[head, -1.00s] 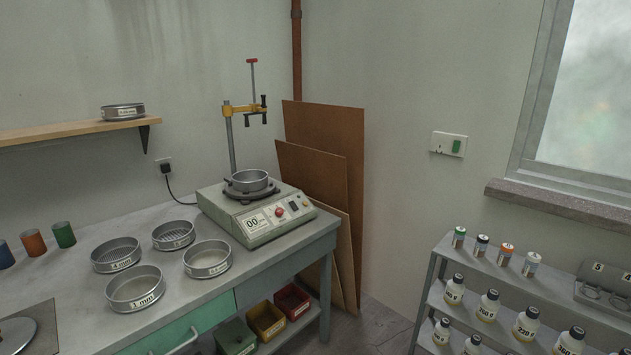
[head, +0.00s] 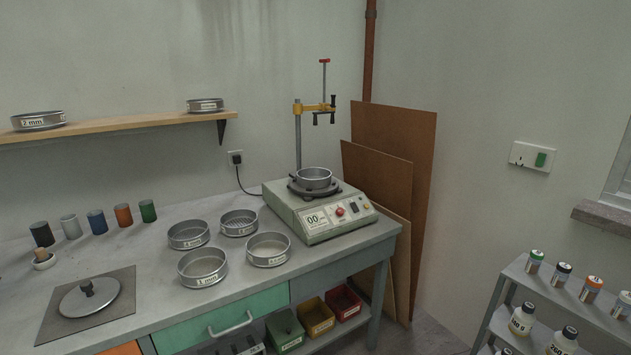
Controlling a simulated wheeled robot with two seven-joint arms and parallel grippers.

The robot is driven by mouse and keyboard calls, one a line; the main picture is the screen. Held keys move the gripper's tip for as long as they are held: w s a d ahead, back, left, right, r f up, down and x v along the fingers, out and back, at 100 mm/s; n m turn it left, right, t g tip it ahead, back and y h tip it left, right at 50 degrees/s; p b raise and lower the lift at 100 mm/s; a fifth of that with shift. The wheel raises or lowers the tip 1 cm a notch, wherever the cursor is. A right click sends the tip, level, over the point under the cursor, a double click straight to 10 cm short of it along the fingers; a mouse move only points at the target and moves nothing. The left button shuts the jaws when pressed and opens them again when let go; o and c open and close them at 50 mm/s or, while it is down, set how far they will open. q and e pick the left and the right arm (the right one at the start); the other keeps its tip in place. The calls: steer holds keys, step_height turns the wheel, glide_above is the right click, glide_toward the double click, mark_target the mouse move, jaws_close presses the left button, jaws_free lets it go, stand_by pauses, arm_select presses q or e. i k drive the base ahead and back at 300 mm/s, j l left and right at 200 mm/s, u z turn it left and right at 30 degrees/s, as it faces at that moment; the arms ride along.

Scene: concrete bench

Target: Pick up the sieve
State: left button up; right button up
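Several round metal sieves are in the head view. One labelled 1 mm (head: 203,268) stands at the front of the bench. Another sieve (head: 268,249) is to its right, and two more, a left one (head: 188,235) and a right one (head: 239,223), stand behind. A pan-like sieve (head: 314,178) sits on the shaker machine (head: 318,212). A sieve labelled 2 mm (head: 39,120) and another (head: 205,105) are on the wall shelf. Which sieve the task means I cannot tell. Neither gripper is in view.
The concrete bench (head: 150,262) also holds a square plate (head: 88,308) with a knobbed lid and several coloured cylinders (head: 97,221). Brown boards (head: 394,150) lean at the bench's right end. A bottle rack (head: 512,308) stands at the right, with floor between.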

mark_target(269, 248)
steer(key=i+l+u, duration=0.6)
steer(key=i+l, duration=0.35)
steer(key=i+l+u, duration=0.3)
steer(key=l, duration=0.35)
steer(key=i, duration=0.05)
